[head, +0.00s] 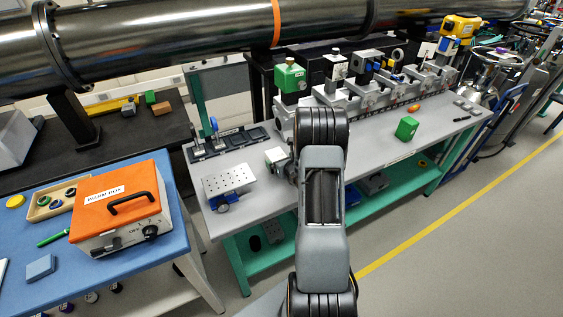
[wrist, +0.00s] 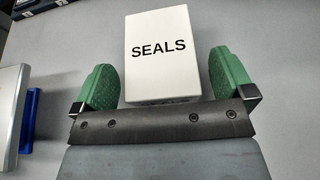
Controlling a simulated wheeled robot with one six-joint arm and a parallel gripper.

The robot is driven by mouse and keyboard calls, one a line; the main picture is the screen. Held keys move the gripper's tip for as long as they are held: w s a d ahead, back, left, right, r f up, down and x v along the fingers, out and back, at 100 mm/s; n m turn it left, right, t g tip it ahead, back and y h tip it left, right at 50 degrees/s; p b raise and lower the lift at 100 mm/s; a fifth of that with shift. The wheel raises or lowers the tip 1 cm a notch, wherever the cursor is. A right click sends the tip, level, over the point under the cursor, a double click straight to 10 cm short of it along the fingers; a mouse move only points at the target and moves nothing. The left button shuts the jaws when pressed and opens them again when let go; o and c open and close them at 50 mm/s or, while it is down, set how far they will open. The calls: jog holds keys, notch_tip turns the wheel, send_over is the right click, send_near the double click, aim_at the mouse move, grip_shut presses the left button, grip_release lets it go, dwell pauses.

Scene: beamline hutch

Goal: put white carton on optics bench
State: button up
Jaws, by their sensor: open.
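A white carton marked SEALS (wrist: 161,72) is on a grey surface in the wrist view. My gripper (wrist: 165,75) is open, with its green fingers on either side of the carton's near end and a narrow gap visible at each side. In the head view my arm covers the middle of the grey-topped bench (head: 445,122), and a small pale and green patch beside the arm is too small to make out surely.
On the bench, a perforated plate on a blue base (head: 228,185) stands left of my arm. A green block (head: 406,128) lies to the right, and optics mounts line the back. An orange WARM BOX (head: 118,205) sits on the blue table. The bench's right front is mostly clear.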

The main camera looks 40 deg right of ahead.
jog(key=shift+r, duration=0.15)
jog(key=b+v, duration=0.1)
jog(key=v, duration=1)
jog(key=shift+s, duration=0.1)
jog(key=s+a+r+n+g+y, duration=0.1)
jog(key=a+r+n+g+y, duration=0.3)
jog(key=a+n, duration=0.65)
jog(key=s+a+r+n+g+y, duration=0.1)
jog(key=a+r+n+y, duration=0.45)
jog(key=a+n, duration=0.5)
jog(key=s+a+r+n+g+h, duration=0.1)
jog(key=s+r+n+g+h, duration=0.1)
jog(key=s+n+h, duration=0.2)
jog(key=s+a+r+n+g+h, duration=0.2)
jog(key=s+n, duration=0.5)
jog(key=n, duration=0.5)
jog(key=shift+s+r+n+g+h, duration=0.3)
jog(key=shift+s+n+h, duration=0.1)
jog(key=shift+h, duration=0.45)
